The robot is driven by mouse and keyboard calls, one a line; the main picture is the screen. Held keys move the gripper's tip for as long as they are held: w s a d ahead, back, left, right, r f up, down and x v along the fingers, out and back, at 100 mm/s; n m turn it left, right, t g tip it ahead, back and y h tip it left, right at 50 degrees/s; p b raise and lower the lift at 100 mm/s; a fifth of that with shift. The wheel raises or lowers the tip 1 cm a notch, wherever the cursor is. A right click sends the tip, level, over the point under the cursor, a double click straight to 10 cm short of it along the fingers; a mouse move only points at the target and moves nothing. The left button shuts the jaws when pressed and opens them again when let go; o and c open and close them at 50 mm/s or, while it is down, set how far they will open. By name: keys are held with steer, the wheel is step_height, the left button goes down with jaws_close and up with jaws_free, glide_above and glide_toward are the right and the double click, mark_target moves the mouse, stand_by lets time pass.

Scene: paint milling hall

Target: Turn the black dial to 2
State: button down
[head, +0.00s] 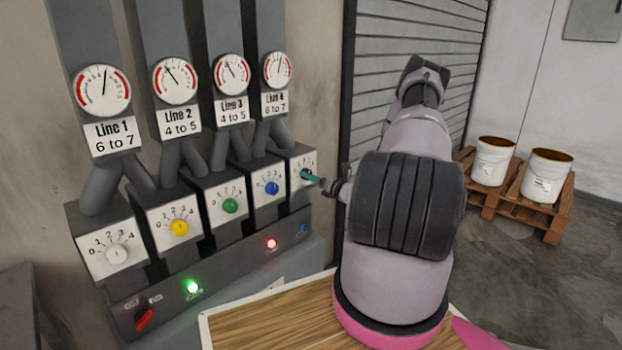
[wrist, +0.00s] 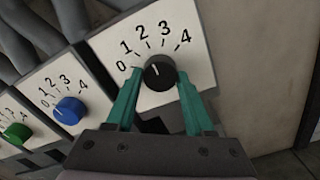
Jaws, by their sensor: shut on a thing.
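The black dial (wrist: 160,73) is on a white plate marked 0 to 4, at the right end of a row of dials. A small pale mark shows on its upper left face; it seems to point near 1, but it is too small to be sure. My gripper (wrist: 160,77) has its two teal fingers on either side of the dial, shut on it. In the head view my gripper (head: 313,180) reaches the rightmost box from the right, and its fingers hide most of the dial.
White (head: 117,254), yellow (head: 180,227), green (head: 230,206) and blue (head: 271,188) dials stand to the left. Gauges hang above, labelled Line 1 to Line 4. Below are lamps and a red switch (head: 144,318). A wooden tabletop (head: 260,325) lies in front; buckets stand on a pallet (head: 555,215) at right.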

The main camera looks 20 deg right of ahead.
stand_by(0.3)
steer(key=shift+c, duration=1.4)
jaws_free()
steer(key=v, duration=1)
steer(key=shift+s, duration=0.4)
steer(key=shift+d, duration=0.2)
steer(key=shift+r, duration=0.1)
